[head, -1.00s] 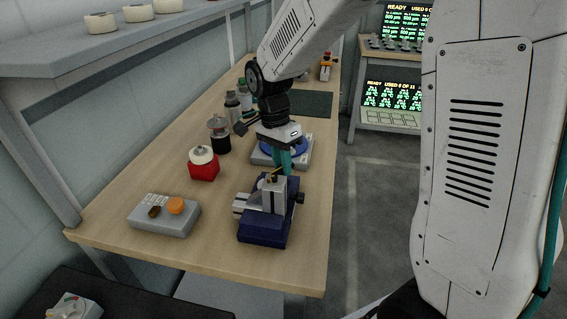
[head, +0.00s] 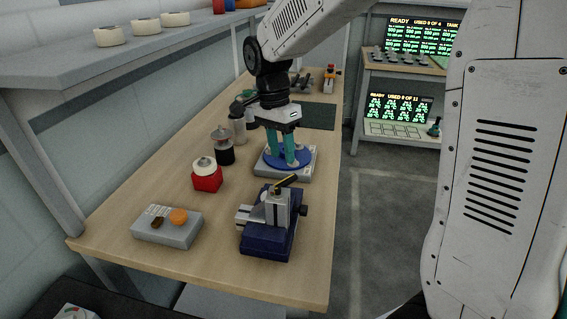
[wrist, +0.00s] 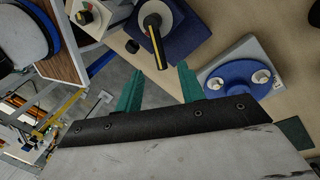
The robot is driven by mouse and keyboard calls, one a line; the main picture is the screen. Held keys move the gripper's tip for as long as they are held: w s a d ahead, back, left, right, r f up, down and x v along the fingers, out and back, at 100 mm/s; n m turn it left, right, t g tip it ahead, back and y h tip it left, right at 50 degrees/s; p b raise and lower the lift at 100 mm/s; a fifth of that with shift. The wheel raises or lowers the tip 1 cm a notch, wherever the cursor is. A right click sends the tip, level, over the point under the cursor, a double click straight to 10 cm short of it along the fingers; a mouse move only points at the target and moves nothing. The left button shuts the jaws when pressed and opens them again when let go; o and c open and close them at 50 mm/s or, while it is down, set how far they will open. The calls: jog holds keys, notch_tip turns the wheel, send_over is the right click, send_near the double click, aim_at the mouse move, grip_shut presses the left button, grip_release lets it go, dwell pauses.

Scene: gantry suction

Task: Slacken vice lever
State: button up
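The vice (head: 268,238) has a dark blue base and grey jaws and stands near the bench's right edge. Its lever (head: 286,181), black and yellow, sits on top, slanting up to the right. In the wrist view the vice (wrist: 190,38) is at the top, and the lever (wrist: 157,45) points down toward the gap between my fingers. My gripper (head: 281,160) is open and empty behind the vice, its teal fingers in front of a blue disc. In the wrist view my gripper (wrist: 160,69) shows fingers well apart, with the lever's near end close to their gap; contact is not clear.
The blue disc (head: 271,161) lies on a grey block behind the vice. A grey control box (head: 168,229) with an orange button, a red block (head: 207,179) and several bottles stand to the left. A shelf (head: 150,52) overhangs the bench at left. Bare wood lies in front.

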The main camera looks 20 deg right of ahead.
aim_at(284, 185)
jog(key=shift+r, duration=0.4)
jog(key=shift+w, duration=0.1)
jog(key=shift+s+d+f, duration=0.2)
jog(key=shift+s+f, duration=0.05)
jog(key=shift+f, duration=1.05)
jog(key=shift+s+d+f, duration=0.2)
jog(key=shift+f, duration=1.05)
jog(key=shift+s+d+f, duration=0.2)
jog(key=shift+s+f, duration=0.05)
jog(key=shift+f, duration=1.05)
grip_shut()
